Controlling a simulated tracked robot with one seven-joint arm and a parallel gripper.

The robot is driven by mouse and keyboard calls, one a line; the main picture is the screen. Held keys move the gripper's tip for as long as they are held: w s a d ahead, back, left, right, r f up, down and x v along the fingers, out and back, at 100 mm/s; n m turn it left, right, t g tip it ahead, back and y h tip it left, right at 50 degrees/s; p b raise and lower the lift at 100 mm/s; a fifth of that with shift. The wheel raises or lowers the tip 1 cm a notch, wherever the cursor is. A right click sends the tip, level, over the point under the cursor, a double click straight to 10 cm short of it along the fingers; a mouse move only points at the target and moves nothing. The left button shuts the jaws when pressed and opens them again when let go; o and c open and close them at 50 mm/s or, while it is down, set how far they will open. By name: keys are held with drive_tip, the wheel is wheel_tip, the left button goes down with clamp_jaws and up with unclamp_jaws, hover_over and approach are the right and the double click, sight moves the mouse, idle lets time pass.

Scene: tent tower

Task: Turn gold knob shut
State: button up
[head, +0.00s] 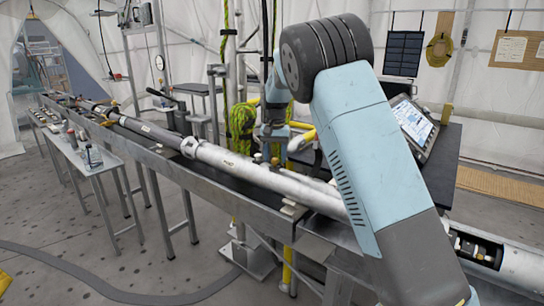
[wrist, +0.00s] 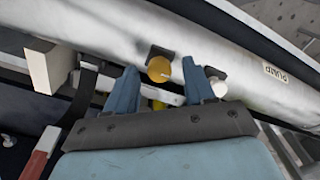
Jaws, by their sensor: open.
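The gold knob (wrist: 159,69) is a small round cap on a dark mount on the side of a white tube (wrist: 110,32). In the wrist view it appears between the two blue fingers of my gripper (wrist: 160,75). The fingers are apart, one on each side of the knob, with gaps visible. I cannot tell how far the knob reaches in depth between them. In the head view my gripper (head: 270,156) is low beside the long tube, and the knob cannot be made out clearly there.
A white knob (wrist: 217,82) on a dark mount sits just right of the right finger, near a "PUMP" label (wrist: 276,72). A pale block (wrist: 46,66) and a red-ended lever (wrist: 45,142) lie to the left. A tilted screen (head: 413,124) stands right of my arm.

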sight(276, 159)
wheel_tip(276, 159, up, 14)
drive_tip(key=shift+f, duration=0.15)
idle(0.4)
drive_tip(key=s+d+r+t+y, duration=0.1)
drive_tip(key=s+d+r, duration=0.3)
drive_tip(key=s+d, duration=0.55)
drive_tip(key=s+d+r+t, duration=0.1)
drive_tip(key=s+d+r, duration=0.3)
drive_tip(key=s+d, duration=0.55)
drive_tip(key=s+d+f+t, duration=0.1)
drive_tip(key=s+f, duration=0.2)
drive_tip(key=s, duration=0.5)
drive_tip(key=s+d+f+t, duration=0.1)
drive_tip(key=s+f, duration=0.2)
drive_tip(key=s, duration=0.6)
drive_tip(key=s+d+f+n+t+h, duration=0.1)
drive_tip(key=s+d+f, duration=0.1)
drive_tip(key=s, duration=0.7)
drive_tip(key=shift+s+f+t, duration=0.25)
drive_tip(key=shift+f+t, duration=0.05)
drive_tip(key=shift+f, duration=0.35)
